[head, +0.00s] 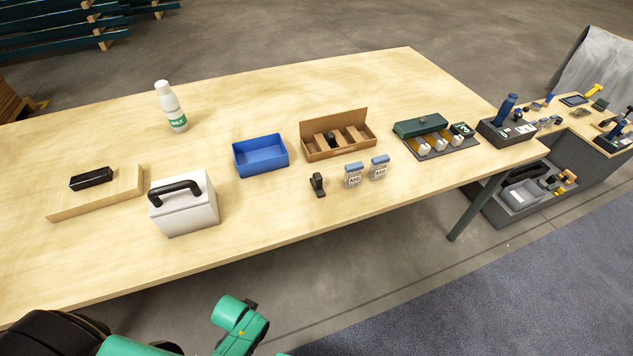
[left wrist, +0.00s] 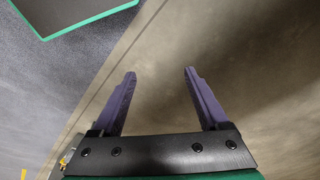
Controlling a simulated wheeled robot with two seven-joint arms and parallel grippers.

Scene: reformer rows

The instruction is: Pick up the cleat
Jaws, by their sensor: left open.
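A small black piece (head: 318,184), which looks like the cleat, stands on the wooden table in front of the cardboard box. A similar dark piece (head: 331,138) lies in the divided cardboard box (head: 324,155); I cannot tell its exact shape. My left gripper (left wrist: 160,73) is open and empty in the left wrist view, with only floor beyond its fingers. No cleat shows in that view. In the head view my green arm is at the bottom, below the table's front edge, and its fingers are not visible. My right gripper is not in view.
Near the small black piece are a blue bin (head: 260,155) and two small labelled containers (head: 354,176). A white box with a black handle (head: 184,206), a wooden board (head: 100,196) and a bottle (head: 171,106) stand left. The front middle of the table (head: 265,215) is clear.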

